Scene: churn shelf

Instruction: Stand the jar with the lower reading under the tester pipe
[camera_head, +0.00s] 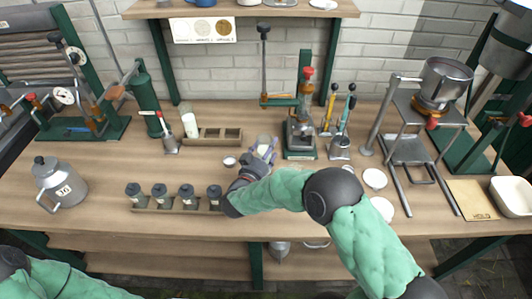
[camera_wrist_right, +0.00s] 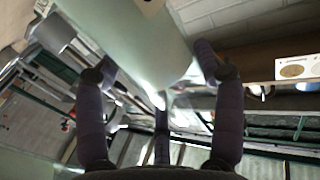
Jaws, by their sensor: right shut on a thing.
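My right gripper (camera_head: 262,150) is over the middle of the bench and shut on a pale, translucent jar (camera_head: 264,143). In the right wrist view the jar (camera_wrist_right: 140,45) shows large and tilted between the dark fingers. A second whitish jar (camera_head: 190,122) stands at the left end of a wooden rack (camera_head: 221,142); the rack's other slots look empty. I cannot read a value on either jar. A grey device with a red knob (camera_head: 302,128) and a vertical rod with a side arm (camera_head: 265,60) stand behind the gripper; I cannot tell which is the tester pipe. My left gripper is out of view.
Several small dark-topped bottles stand in a rack (camera_head: 147,209) in front, close to my right arm. A metal can (camera_head: 58,184) is at left.

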